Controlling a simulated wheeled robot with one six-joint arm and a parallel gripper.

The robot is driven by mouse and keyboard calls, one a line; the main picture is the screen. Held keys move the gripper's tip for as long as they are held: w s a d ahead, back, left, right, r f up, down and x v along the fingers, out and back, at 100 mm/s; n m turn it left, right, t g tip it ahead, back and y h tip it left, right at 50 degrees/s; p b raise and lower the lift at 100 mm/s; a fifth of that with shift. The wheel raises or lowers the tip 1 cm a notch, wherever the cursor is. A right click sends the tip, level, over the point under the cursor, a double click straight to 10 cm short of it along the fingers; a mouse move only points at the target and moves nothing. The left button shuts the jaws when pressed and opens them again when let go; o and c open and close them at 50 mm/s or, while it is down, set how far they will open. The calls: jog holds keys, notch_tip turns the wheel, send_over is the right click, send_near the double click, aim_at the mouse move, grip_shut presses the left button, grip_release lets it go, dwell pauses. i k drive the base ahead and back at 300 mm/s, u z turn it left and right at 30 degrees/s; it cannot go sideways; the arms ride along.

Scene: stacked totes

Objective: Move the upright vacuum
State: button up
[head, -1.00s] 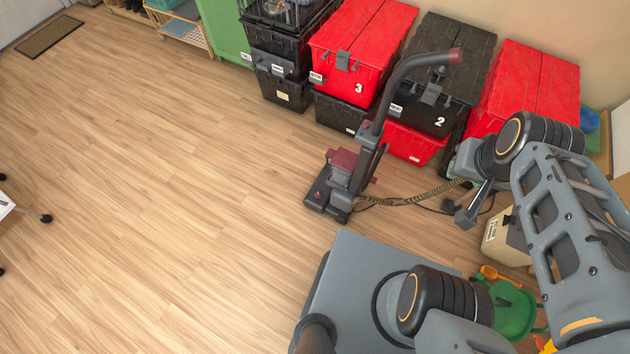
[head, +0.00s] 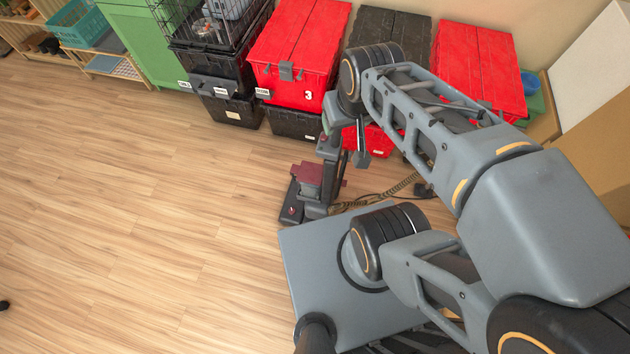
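The upright vacuum (head: 318,182), dark grey with a dark red housing, stands on the wood floor just beyond my grey base top. Its floor head points left, and a coiled hose or cord trails to its right. My arm hides its upper tube and curved handle. My gripper (head: 350,157) is at the vacuum's upper body, overlapping it in this view. One dark finger shows hanging down just right of the vacuum's post. I cannot tell whether the fingers touch it or are closed on it.
Red totes (head: 296,50) and black totes (head: 225,85) stand stacked along the wall behind the vacuum. A wire crate (head: 205,22) tops the left stack. A green cabinet (head: 140,40) and shelves are at the upper left. The floor to the left is open.

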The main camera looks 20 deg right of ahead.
aim_at(290, 200)
jog(key=k, duration=0.85)
jog(key=z, duration=0.95)
jog(key=i, duration=0.6)
jog(key=u, duration=3.1)
